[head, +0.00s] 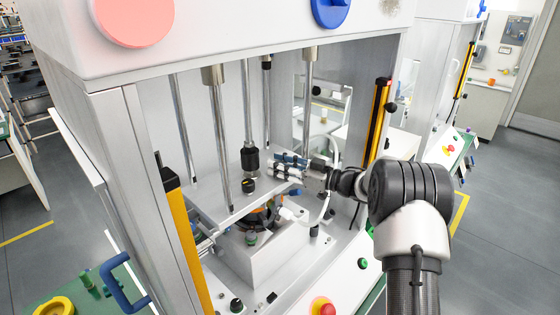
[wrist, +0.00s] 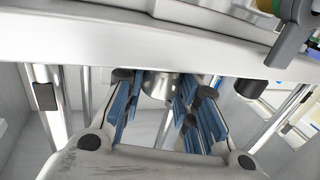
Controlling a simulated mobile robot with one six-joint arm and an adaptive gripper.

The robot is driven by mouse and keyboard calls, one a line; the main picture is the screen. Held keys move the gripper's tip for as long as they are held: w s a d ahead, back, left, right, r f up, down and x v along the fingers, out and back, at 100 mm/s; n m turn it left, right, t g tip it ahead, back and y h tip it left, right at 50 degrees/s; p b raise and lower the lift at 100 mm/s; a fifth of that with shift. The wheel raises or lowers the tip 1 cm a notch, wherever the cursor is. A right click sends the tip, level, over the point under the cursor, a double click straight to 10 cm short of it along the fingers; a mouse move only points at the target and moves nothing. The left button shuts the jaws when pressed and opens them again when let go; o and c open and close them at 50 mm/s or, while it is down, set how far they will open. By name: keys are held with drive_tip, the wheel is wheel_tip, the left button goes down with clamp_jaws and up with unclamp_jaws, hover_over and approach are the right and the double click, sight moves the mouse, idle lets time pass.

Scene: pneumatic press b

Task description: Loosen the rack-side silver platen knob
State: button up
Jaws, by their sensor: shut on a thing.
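My gripper (head: 279,166) reaches into the press from the right, at the right side of the grey platen (head: 205,196). In the wrist view my gripper's blue-padded fingers (wrist: 160,96) stand on both sides of a silver knob (wrist: 159,84) and are shut on it. The knob is a short round metal piece under a pale beam (wrist: 150,42). Its upper part is hidden by the beam. In the head view I cannot make out the knob, as the fingers cover that spot.
A black cylinder (head: 250,160) on a vertical rod stands just left of my fingers. Steel guide rods (head: 219,130) surround the work space. A yellow-black light curtain (head: 377,118) stands close behind my arm. A red button (head: 324,308) sits on the front panel.

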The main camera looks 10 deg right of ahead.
drive_tip(key=shift+f, duration=0.1)
idle(0.4)
drive_tip(key=o, duration=1.1)
drive_tip(key=v, duration=1.2)
drive_tip(key=shift+w+d, duration=0.1)
